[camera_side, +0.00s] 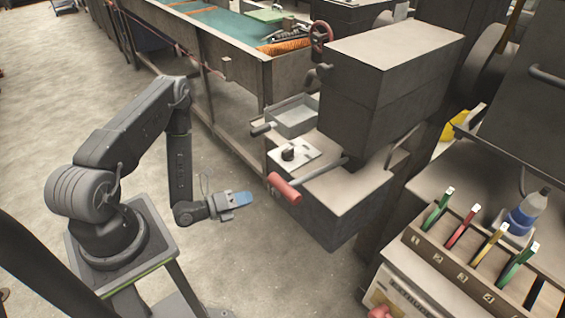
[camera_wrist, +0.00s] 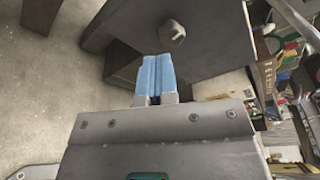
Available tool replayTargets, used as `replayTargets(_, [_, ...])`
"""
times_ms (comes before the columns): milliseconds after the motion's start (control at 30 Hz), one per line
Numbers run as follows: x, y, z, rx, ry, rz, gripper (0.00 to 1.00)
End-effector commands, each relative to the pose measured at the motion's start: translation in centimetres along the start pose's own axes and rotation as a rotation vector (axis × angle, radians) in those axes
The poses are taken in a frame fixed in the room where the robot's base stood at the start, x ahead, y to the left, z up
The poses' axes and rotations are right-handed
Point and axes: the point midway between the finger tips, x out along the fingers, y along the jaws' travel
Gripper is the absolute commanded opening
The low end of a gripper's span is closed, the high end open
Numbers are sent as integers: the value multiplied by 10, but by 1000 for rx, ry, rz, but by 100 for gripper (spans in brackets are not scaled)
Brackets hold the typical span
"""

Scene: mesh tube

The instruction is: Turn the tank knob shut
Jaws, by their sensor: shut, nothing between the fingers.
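My gripper (camera_side: 246,198) has blue fingers and is low in front of the dark grey cabinet (camera_side: 318,215), apart from it. In the wrist view its blue fingers (camera_wrist: 157,62) are together and empty. A grey faceted knob (camera_wrist: 171,33) sits on a grey panel beyond the fingertips, slightly right of them and apart. In the side view a dark knob (camera_side: 289,153) stands on a white plate (camera_side: 303,160) on the cabinet top, above and right of my gripper. I cannot tell whether these are the same knob or which is the tank knob.
A red-handled lever (camera_side: 284,188) juts from the cabinet near my gripper. A shallow grey tray (camera_side: 296,118) and a large grey box (camera_side: 385,90) are behind it. A rack with coloured-handled tools (camera_side: 465,250) stands at right. Open floor lies below my gripper.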

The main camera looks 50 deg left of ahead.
Motion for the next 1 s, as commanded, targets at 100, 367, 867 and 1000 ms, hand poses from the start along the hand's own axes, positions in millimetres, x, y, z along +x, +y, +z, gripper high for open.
replayTargets(100, [13, -1, 3, 3, 2, -4, 0])
replayTargets(367, [44, -1, 11, 4, 3, -3, 0])
replayTargets(867, [65, -2, 17, 7, 0, -3, 0])
replayTargets(1000, [66, -2, 18, 8, -1, -3, 0])
